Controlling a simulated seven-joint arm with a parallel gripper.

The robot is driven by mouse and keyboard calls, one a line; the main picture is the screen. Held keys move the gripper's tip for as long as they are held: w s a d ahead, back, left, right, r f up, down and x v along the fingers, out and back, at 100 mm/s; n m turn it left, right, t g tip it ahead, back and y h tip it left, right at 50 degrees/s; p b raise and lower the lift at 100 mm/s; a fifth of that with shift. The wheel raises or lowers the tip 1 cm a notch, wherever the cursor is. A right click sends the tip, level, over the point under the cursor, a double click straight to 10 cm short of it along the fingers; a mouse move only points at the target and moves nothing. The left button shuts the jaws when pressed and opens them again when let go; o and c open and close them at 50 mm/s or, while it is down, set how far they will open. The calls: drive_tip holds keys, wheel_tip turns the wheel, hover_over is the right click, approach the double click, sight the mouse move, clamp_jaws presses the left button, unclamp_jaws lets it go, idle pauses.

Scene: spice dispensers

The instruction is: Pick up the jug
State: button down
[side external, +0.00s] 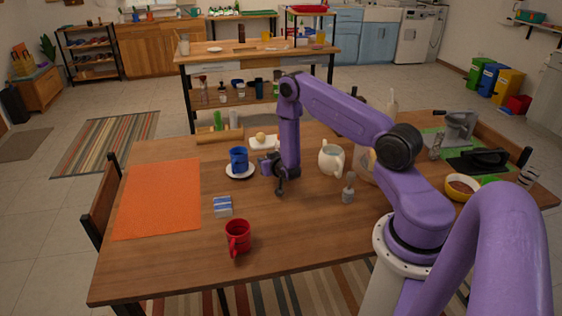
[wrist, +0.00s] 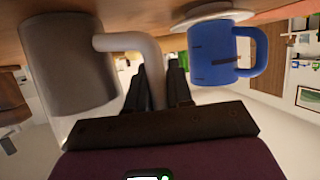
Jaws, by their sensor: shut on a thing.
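The jug (side external: 331,158) is cream-white and stands upright in the side view, just right of my forearm. In the wrist view, which is upside down, the jug (wrist: 68,65) looks grey and fills the left side. Its curved handle (wrist: 150,62) runs between my fingers. My gripper (side external: 281,188) is low over the table, left of the jug, and it also shows in the wrist view (wrist: 158,82). It is shut on the jug's handle. My arm hides the handle side in the side view. I cannot tell whether the jug's base touches the table.
A blue mug (side external: 239,157) on a white saucer (side external: 232,175) stands close left of my gripper. A red mug (side external: 238,236), a blue-white box (side external: 223,206) and a small shaker (side external: 348,188) stand nearer. An orange mat (side external: 158,198) lies clear at left.

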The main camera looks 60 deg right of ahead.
drive_tip(key=shift+r, duration=0.2)
drive_tip(key=s+a+r, duration=0.5)
drive_tip(key=s+r, duration=0.6)
drive_tip(key=r, duration=0.1)
drive_tip(key=shift+s+a+r, duration=0.15)
drive_tip(key=shift+s+a, duration=0.05)
drive_tip(key=shift+s, duration=0.15)
idle(1.2)
drive_tip(key=shift+s+a+r, duration=0.15)
drive_tip(key=shift+s, duration=0.15)
drive_tip(key=shift+s, duration=0.1)
